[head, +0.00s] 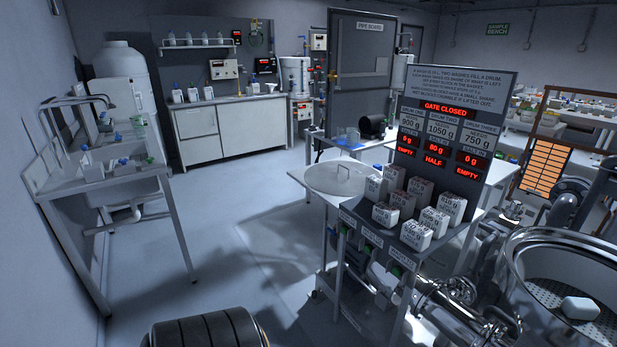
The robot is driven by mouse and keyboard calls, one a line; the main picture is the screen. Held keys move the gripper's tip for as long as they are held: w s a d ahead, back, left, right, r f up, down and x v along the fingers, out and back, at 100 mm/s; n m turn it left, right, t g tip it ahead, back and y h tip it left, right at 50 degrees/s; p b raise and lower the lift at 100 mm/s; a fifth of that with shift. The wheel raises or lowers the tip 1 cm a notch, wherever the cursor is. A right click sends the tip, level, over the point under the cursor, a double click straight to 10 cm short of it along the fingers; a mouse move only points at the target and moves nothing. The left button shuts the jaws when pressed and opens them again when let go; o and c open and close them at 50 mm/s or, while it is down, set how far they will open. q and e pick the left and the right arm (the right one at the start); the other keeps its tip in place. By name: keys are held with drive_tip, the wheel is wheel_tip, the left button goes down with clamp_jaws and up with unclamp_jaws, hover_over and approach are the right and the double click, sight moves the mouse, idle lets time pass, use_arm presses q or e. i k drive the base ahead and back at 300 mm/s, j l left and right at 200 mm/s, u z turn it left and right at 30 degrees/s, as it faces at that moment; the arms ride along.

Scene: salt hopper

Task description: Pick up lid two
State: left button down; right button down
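A round pale lid (338,179) with a small handle on top lies flat at the left end of the table beside the display board. No number can be read on it, so I cannot tell whether it is lid two. No other loose lid is clear in the head view. Neither of my grippers is in view. A dark ribbed cylinder (207,332) shows at the bottom edge; I cannot tell what it is.
A board (455,120) reads "GATE CLOSED", with drum two "HALF". Several labelled white and grey blocks (433,220) stand before it. A round metal vessel (512,258) at right holds a white block (580,308). A sink bench (100,172) stands left; the middle floor is clear.

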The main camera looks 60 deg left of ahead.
sight(341, 179)
drive_tip(key=u, duration=1.7)
drive_tip(key=i+j+z, duration=0.15)
drive_tip(key=i+j, duration=0.6)
drive_tip(key=i+j+z, duration=0.1)
drive_tip(key=i+j, duration=0.75)
drive_tip(key=i+j+z, duration=0.15)
drive_tip(key=i+j, duration=0.6)
drive_tip(key=j, duration=0.1)
